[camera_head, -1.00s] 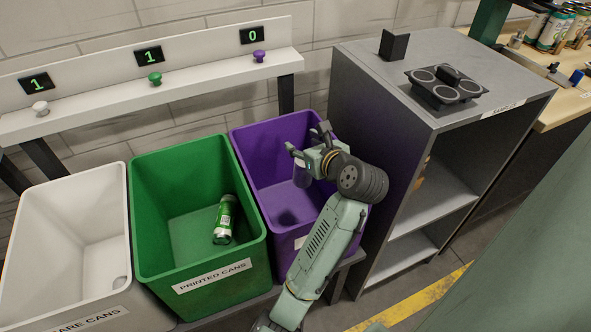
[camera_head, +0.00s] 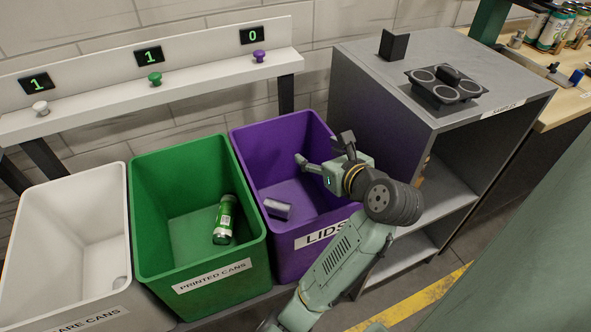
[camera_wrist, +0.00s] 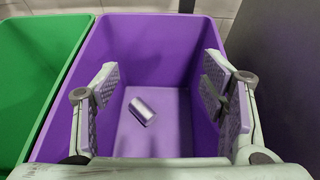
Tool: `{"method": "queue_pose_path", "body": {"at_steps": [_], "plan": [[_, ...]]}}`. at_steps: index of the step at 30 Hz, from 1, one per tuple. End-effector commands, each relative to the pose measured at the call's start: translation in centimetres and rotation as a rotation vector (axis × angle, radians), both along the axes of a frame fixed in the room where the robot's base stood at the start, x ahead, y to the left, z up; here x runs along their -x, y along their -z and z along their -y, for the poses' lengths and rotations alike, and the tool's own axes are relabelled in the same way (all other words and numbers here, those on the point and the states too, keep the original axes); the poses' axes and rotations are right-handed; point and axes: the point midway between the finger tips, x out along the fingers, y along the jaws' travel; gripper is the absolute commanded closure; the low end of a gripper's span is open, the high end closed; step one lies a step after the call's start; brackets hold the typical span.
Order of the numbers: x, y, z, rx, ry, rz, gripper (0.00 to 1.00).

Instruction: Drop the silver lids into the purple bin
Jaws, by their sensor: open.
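The purple bin (camera_head: 241,150), labelled LIDS, stands between the green bin and the grey shelf unit. A small silver cylinder, the stack of lids (camera_head: 277,208), lies on its side on the bin floor. It also shows in the wrist view (camera_wrist: 142,110), between and below my fingers. My gripper (camera_head: 322,152) is over the right part of the purple bin, open and empty, with its fingers spread wide apart. In the wrist view my gripper (camera_wrist: 160,100) points down into the bin (camera_wrist: 85,52).
The green PRINTED CANS bin (camera_head: 150,255) holds one green can (camera_head: 224,220). A pale bin (camera_head: 60,225) stands at the left. The grey shelf unit (camera_head: 375,90) is close on the right. A ledge with counters reading 1, 1, 0 (camera_head: 200,68) runs behind the bins.

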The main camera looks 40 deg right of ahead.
Motion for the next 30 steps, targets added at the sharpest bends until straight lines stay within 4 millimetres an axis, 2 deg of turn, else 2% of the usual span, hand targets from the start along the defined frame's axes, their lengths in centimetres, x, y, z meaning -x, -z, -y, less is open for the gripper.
{"method": "queue_pose_path", "body": {"at_steps": [3,9,23,26,29,30], "plan": [[1.9,-0.9,-0.3,0.003,0.003,0.001,0.34],[3.5,-1.5,-0.6,0.000,0.001,0.001,0.34],[3.6,-1.5,-0.7,0.000,0.000,0.000,0.34],[3.0,-1.7,-0.9,0.021,-0.012,0.004,0.34],[0.4,-2.8,-2.1,0.122,-0.069,0.023,0.34],[-1.3,-3.5,-2.9,0.193,-0.104,0.036,0.34]]}}
